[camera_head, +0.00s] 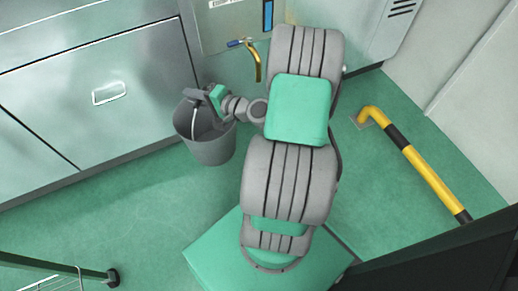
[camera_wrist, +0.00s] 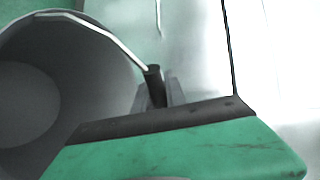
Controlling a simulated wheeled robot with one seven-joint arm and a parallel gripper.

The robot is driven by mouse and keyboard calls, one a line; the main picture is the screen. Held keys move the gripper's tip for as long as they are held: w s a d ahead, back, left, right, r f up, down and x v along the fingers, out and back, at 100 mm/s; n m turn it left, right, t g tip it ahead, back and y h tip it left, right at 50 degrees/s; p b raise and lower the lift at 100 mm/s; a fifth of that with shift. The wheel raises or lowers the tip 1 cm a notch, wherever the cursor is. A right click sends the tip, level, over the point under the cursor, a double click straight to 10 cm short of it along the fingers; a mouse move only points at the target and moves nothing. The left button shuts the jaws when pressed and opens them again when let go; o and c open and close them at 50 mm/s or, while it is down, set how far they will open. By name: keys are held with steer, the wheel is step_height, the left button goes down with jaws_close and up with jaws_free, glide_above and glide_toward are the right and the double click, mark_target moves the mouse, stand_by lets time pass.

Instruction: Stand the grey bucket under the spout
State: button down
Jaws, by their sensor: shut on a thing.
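The grey bucket (camera_head: 207,147) is upright and empty as far as I see, in front of the metal cabinet. It sits left of and nearer than the brass spout (camera_head: 257,66), not directly below it. My gripper (camera_head: 205,98) is over the bucket's mouth, shut on its handle. In the wrist view the bucket (camera_wrist: 112,75) fills the left side, and its pale wire handle (camera_wrist: 112,42) runs to a dark grip between my fingers (camera_wrist: 160,90). I cannot tell whether the bucket's base touches the floor.
A blue-handled tap (camera_head: 238,43) feeds the spout from a metal machine. The metal cabinet (camera_head: 110,70) stands close behind the bucket at left. A yellow and black rail (camera_head: 428,172) stands at right. Green floor (camera_head: 140,210) is clear at front left; a cart (camera_head: 60,270) is in the corner.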

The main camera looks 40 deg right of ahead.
steer(key=s+d+f+m+h+p, duration=0.1)
steer(key=s+d+f+m+h, duration=0.2)
steer(key=d+f, duration=0.4)
steer(key=s+d+f+m+h, duration=0.15)
steer(key=s+d+f, duration=0.3)
steer(key=d, duration=0.45)
steer(key=s+d+f+m+h+p, duration=0.1)
steer(key=s+d+f+h, duration=0.2)
steer(key=s+d+f, duration=0.35)
steer(key=w+d+f+b, duration=0.1)
steer(key=w+f+b, duration=0.3)
steer(key=w+f, duration=0.2)
steer(key=w+d+f+b, duration=0.2)
steer(key=w+f+b, duration=0.2)
steer(key=w, duration=0.5)
steer(key=shift+w+d+f+t, duration=0.25)
steer(key=shift+w+f+t, duration=0.15)
steer(key=shift+f, duration=0.5)
steer(key=shift+f+b, duration=0.2)
steer(key=shift+b, duration=0.25)
steer(key=c, duration=1.4)
jaws_free()
steer(key=shift+o, duration=0.2)
steer(key=shift+r, duration=0.1)
